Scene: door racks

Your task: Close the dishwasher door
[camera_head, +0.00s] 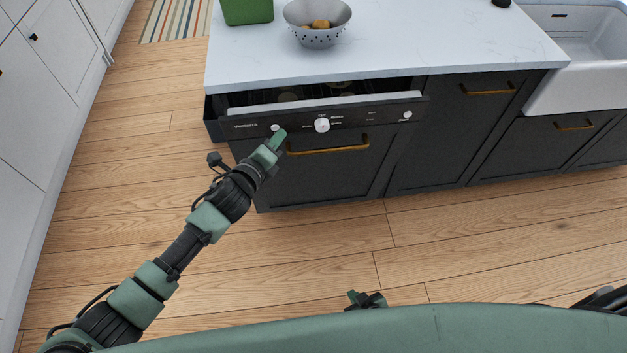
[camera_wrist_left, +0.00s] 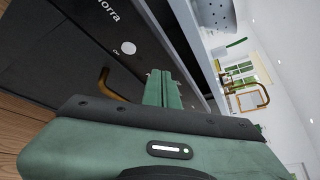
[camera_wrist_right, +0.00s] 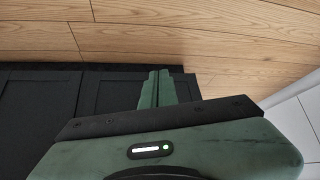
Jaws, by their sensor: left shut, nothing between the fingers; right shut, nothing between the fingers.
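The dark dishwasher door (camera_head: 345,170) is nearly upright and slightly ajar, with a gap at its top under the counter. Its control panel has white knobs, and a brass handle (camera_head: 328,146) runs below. My left gripper (camera_head: 279,137) is shut and empty at the upper left of the door front, close to the panel; I cannot tell if it touches. The left wrist view shows its fingers together (camera_wrist_left: 163,78) in front of the door, with the handle (camera_wrist_left: 115,88) to the left. My right gripper shows in the right wrist view (camera_wrist_right: 156,76), shut and empty, low over the floor.
The white counter (camera_head: 420,45) holds a grey colander (camera_head: 317,38) and a green container (camera_head: 247,10). A white sink (camera_head: 585,75) is at right. Dark cabinets (camera_head: 440,135) adjoin the dishwasher. Wooden floor (camera_head: 330,245) in front is clear. White cabinets (camera_head: 35,120) stand at left.

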